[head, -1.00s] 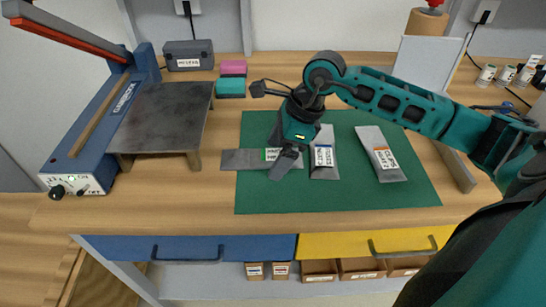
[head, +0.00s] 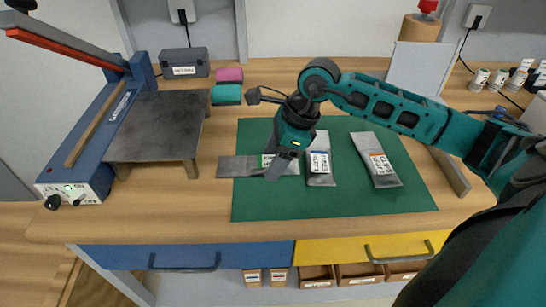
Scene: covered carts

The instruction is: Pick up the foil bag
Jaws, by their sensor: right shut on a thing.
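Three grey foil bags lie at the green mat (head: 330,205). The left foil bag (head: 238,167) lies sideways across the mat's left edge and has a green-striped label. The middle foil bag (head: 320,177) has a blue-striped label, and the right foil bag (head: 376,158) an orange-striped one. My right gripper (head: 280,166) points down at the left bag's right end and is shut on it. Its fingers hide that end and part of the label. I cannot tell whether the bag is clear of the mat. My left gripper is out of view.
A blue sealing machine (head: 100,125) with a raised arm and a dark metal stand (head: 160,120) fill the left of the bench. Pink (head: 229,74) and teal (head: 226,94) blocks and a grey box (head: 185,63) are behind. The mat's front is clear. Small jars (head: 480,78) stand at the back right.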

